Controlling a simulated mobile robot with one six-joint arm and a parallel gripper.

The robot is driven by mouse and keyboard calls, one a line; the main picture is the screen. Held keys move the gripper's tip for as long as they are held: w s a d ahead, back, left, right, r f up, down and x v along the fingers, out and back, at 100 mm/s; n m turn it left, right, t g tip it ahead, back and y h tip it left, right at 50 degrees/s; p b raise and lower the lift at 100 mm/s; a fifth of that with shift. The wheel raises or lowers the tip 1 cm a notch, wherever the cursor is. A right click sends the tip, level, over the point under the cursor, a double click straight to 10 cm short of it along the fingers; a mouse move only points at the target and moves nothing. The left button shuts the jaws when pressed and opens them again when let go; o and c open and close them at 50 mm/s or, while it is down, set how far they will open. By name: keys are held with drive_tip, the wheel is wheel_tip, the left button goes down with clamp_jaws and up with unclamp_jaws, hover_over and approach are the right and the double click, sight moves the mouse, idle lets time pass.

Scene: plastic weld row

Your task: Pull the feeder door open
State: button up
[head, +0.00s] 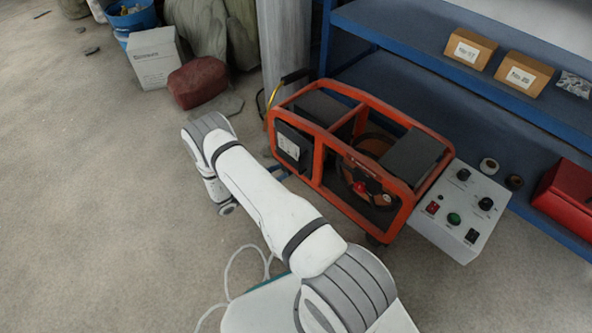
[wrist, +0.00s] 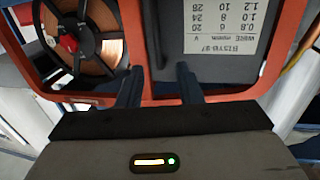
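The feeder is an orange tubular frame (head: 318,185) on the floor at centre right in the head view. Its door appears to be the dark panel with a white label (head: 293,146) on the frame's left front; it looks shut or nearly so. The panel also shows in the wrist view (wrist: 197,48), label upside down. My gripper (wrist: 158,80) has its two dark fingers apart at the orange frame, by the panel's edge. A narrow dark part, perhaps a handle, lies just beyond them; contact cannot be told. In the head view my arm mostly hides the gripper.
A wire spool (wrist: 85,35) sits beside the panel inside the frame. A grey control box (head: 462,210) adjoins the feeder's right. Blue shelving (head: 410,62) stands behind. A red-brown sack (head: 197,82) and white carton (head: 155,57) lie back left.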

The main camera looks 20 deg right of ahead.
drive_tip(key=d+b, duration=0.2)
drive_tip(key=d, duration=0.5)
drive_tip(key=shift+w+d, duration=0.35)
drive_tip(key=shift+w, duration=0.1)
drive_tip(key=shift+c, duration=0.2)
clamp_jaws()
